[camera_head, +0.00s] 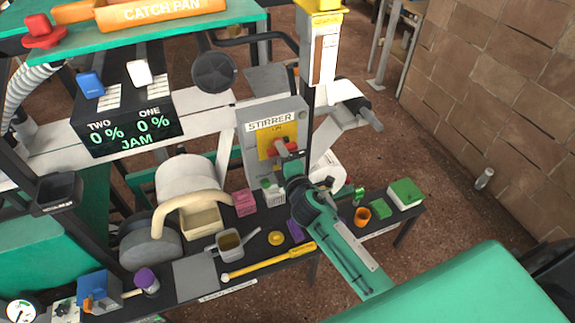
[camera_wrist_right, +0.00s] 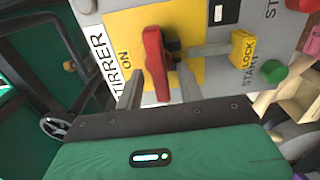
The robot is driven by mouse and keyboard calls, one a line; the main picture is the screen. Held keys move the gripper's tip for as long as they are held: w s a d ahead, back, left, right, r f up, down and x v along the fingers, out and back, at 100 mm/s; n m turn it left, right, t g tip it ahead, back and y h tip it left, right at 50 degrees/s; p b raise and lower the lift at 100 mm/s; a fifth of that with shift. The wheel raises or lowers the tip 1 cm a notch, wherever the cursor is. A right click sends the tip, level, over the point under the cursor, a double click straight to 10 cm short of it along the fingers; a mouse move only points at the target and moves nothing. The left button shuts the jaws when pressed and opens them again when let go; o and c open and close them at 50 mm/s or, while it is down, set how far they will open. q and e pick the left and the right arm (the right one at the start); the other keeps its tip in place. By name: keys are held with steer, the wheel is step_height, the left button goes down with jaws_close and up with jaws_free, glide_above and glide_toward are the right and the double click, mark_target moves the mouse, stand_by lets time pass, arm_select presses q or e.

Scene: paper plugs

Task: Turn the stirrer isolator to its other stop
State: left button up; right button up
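The stirrer isolator is a grey box (camera_head: 248,150) with a yellow plate and a red handle (camera_head: 280,146). My right gripper (camera_head: 290,165) is at the front of the isolator. Its two fingers (camera_wrist_right: 160,88) stand apart, one on each side of the handle's near end, with gaps showing. Whether either finger touches it cannot be told. A yellow LOCK tab (camera_wrist_right: 243,50) sits on the box beside the plate. My left gripper is not in view.
Below the isolator, a dark bench carries a pink block (camera_head: 244,201), an orange cup (camera_head: 362,215), a yellow-handled tool (camera_head: 270,262) and a green-and-white box (camera_head: 405,193). A dark post (camera_head: 321,95) stands right of the isolator. A green start button (camera_wrist_right: 273,71) is near the LOCK tab.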

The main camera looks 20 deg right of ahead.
steer(key=s+b, duration=0.3)
steer(key=s, duration=1)
steer(key=shift+s, duration=0.25)
step_height(320, 180, down, 25)
steer(key=s+m+g, duration=0.2)
steer(key=m+g, duration=0.2)
steer(key=g, duration=0.1)
steer(key=s+d+f+m+g, duration=0.15)
steer(key=s+f, duration=0.25)
steer(key=f, duration=0.4)
steer(key=s+d+f+m+g, duration=0.1)
steer(key=s+f+m+g, duration=0.15)
steer(key=s+f, duration=0.45)
steer(key=s+d+f+m+g, duration=0.1)
steer(key=s+f+m+g, duration=0.3)
steer(key=s+f, duration=0.7)
steer(key=s+d+f+m+g, duration=0.1)
steer(key=s+f+m+g, duration=0.2)
steer(key=s+f, duration=0.8)
steer(key=s+g, duration=0.1)
steer(key=s, duration=0.6)
steer(key=shift+s+m, duration=0.3)
steer(key=shift+m, duration=0.1)
